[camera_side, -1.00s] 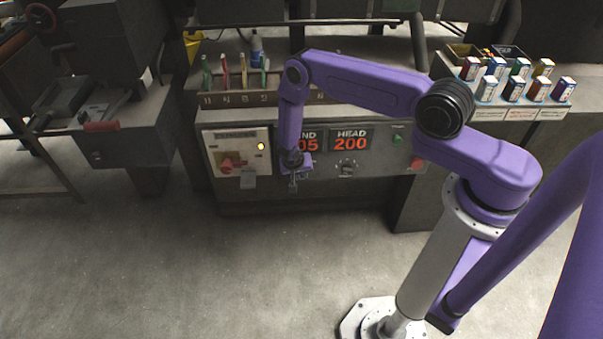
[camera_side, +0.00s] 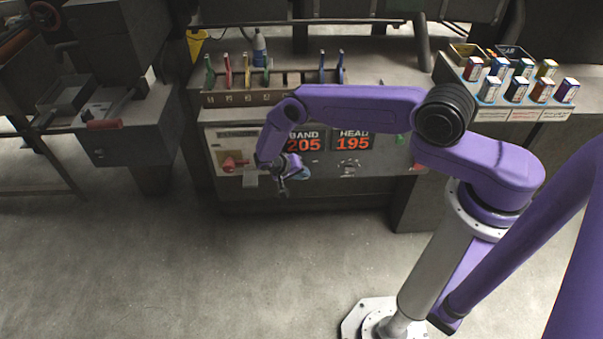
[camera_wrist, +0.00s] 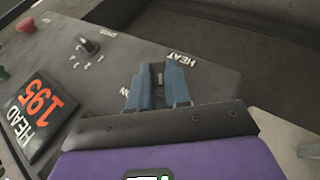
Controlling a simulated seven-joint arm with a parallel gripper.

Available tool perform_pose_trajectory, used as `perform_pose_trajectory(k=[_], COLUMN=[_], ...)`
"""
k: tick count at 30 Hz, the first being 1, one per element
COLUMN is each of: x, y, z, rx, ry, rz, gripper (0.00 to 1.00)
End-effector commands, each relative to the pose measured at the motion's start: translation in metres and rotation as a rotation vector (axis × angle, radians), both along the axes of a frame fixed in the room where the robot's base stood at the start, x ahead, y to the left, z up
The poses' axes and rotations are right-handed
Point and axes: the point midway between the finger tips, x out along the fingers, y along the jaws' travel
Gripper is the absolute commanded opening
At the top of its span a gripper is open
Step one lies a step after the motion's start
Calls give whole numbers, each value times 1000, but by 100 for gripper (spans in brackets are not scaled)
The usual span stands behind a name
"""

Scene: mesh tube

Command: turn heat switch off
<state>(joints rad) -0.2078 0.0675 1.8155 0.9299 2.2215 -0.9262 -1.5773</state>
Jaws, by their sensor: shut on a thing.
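My gripper (camera_wrist: 161,88) has its two blue fingers against the grey control panel (camera_wrist: 210,84) in the wrist view, beside the white HEAT label (camera_wrist: 180,58). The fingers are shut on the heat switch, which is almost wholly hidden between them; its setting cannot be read. In the side view my gripper (camera_side: 283,187) is at the panel's lower front, below the BAND display (camera_side: 304,144), and my wrist covers the switch.
The HEAD display (camera_side: 352,142) reads 195 and BAND reads 205. A red switch (camera_side: 235,164) is left of my gripper. The floor in front is clear.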

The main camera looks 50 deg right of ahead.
Motion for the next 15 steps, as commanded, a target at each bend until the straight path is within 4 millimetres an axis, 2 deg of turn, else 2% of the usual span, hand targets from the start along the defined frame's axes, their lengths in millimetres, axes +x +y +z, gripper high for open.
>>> perform_pose_trajectory(k=[1, 15], x=[4, 5], y=[-5, -5], z=[2, 1], rx=[-16, -97], ry=[2, 83], rz=[-2, -3], gripper=[0, 0])
